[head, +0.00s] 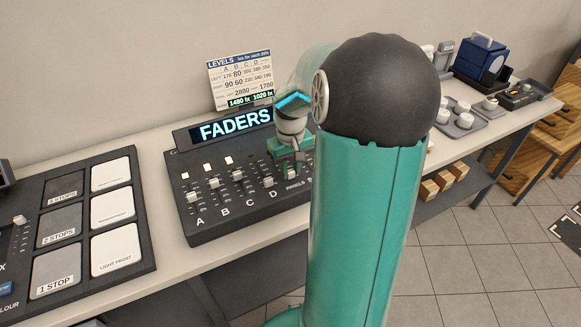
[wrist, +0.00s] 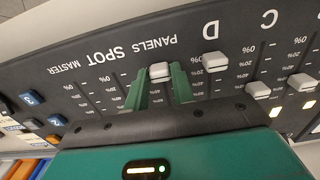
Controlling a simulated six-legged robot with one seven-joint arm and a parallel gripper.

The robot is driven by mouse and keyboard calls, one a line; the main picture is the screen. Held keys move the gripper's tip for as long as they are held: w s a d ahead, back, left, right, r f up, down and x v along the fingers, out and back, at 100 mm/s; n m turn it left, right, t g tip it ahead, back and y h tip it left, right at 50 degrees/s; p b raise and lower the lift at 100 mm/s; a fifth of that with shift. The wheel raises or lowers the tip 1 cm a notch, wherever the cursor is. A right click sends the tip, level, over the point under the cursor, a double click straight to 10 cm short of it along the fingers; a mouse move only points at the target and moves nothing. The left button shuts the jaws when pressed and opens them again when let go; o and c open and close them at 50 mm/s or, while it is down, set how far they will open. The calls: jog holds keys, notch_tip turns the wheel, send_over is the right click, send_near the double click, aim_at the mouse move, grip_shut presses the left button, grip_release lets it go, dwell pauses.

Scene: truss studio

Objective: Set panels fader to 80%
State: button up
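The panels fader is the slider above the PANELS label on the dark FADERS console (head: 205,233). Its pale knob (wrist: 160,71) shows in the wrist view near the 0% end of its slot. My gripper (wrist: 160,75) has one green finger on each side of this knob, with no clear gap between fingers and knob.
The D knob (wrist: 216,60) sits close beside my fingers, and the C knob (wrist: 259,90) is further over. Cups and a blue box (head: 482,58) stand further right.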

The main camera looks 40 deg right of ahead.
grip_shut()
jog(key=w, duration=0.2)
jog(key=w+d, duration=0.1)
jog(key=w, duration=0.1)
jog(key=w+d, duration=0.1)
jog(key=w, duration=0.2)
jog(key=o, duration=0.5)
grip_release()
notch_tip(320, 180, up, 14)
jog(key=shift+f, duration=0.1)
